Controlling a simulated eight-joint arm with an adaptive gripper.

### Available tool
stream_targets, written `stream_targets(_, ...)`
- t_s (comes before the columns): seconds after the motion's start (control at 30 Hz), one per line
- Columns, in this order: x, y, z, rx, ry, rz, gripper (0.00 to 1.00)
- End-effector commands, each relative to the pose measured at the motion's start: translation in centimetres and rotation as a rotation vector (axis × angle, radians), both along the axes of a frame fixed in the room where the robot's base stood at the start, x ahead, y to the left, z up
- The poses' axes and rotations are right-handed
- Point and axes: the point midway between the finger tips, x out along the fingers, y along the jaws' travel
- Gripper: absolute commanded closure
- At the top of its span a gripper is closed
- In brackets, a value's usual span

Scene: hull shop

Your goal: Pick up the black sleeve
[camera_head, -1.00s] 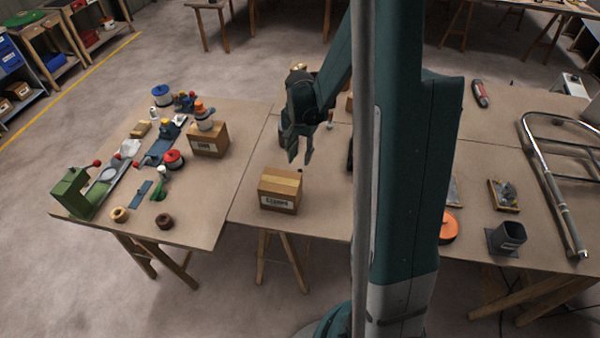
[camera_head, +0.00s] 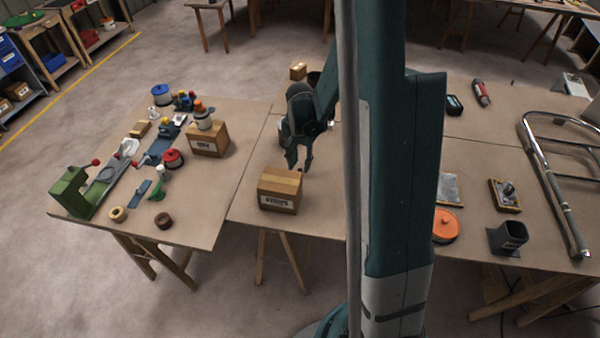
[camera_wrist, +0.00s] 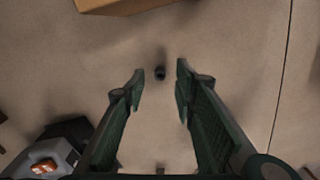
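The black sleeve (camera_wrist: 160,73) is a small, dark, round piece on the tan tabletop, seen nearly end-on in the wrist view. It appears between my open fingertips in that picture, with a gap to each finger. I cannot tell the height left between fingers and sleeve. In the head view my gripper (camera_head: 300,167) points down just behind the cardboard box, its fingers apart and empty. The sleeve cannot be made out in the head view, where it is hidden by the fingers or box. My gripper also shows in the wrist view (camera_wrist: 161,84).
A cardboard box (camera_head: 280,190) stands close to the gripper and also shows at the wrist view's top edge (camera_wrist: 115,4). Another box (camera_head: 208,139) is to the left. An orange round lid (camera_head: 445,226) and a dark square holder (camera_head: 508,237) are at right.

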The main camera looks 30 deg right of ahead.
Motion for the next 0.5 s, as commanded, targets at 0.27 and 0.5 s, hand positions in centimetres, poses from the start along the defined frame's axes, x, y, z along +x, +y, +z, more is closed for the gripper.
stream_targets(0.27,0.0,0.0,-2.2,0.0,0.0,0.0,0.72)
stream_targets(0.5,0.0,0.0,-2.4,0.0,0.0,0.0,0.72)
